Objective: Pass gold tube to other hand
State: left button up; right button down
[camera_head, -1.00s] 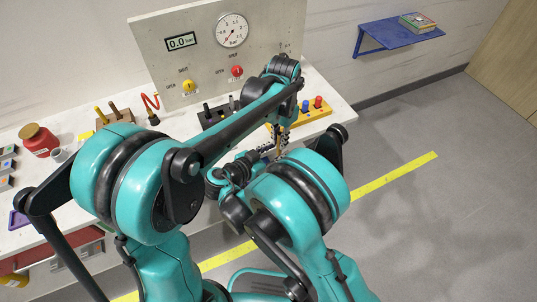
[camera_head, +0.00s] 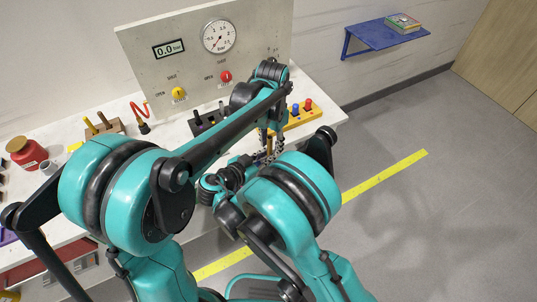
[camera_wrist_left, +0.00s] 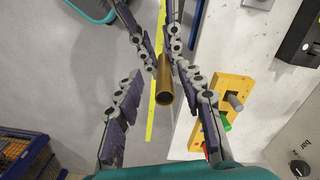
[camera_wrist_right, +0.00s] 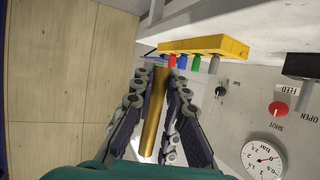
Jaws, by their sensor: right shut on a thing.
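The gold tube (camera_wrist_left: 165,80) is held in my right gripper (camera_wrist_right: 157,85), whose fingers lie along both sides of it in the right wrist view, where the tube (camera_wrist_right: 153,115) runs lengthwise between them. In the left wrist view my left gripper (camera_wrist_left: 163,95) is open. Its two fingers stand apart on either side of the tube's open near end, with a gap visible on each side. The right gripper's fingers come in from the top of that view. In the head view both grippers meet near the bench's front edge, and the arms largely hide the tube.
A yellow rack (camera_head: 303,120) with coloured plugs sits on the bench close to the grippers. A panel with a gauge (camera_head: 219,36) and knobs stands behind. A red jar (camera_head: 27,153) is at the far left. A blue shelf (camera_head: 385,36) hangs on the wall. The floor at right is clear.

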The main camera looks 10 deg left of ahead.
pick_arm(q)
notch_tip(320, 180, up, 12)
dwell(0.5)
jog(key=shift+a, duration=0.1)
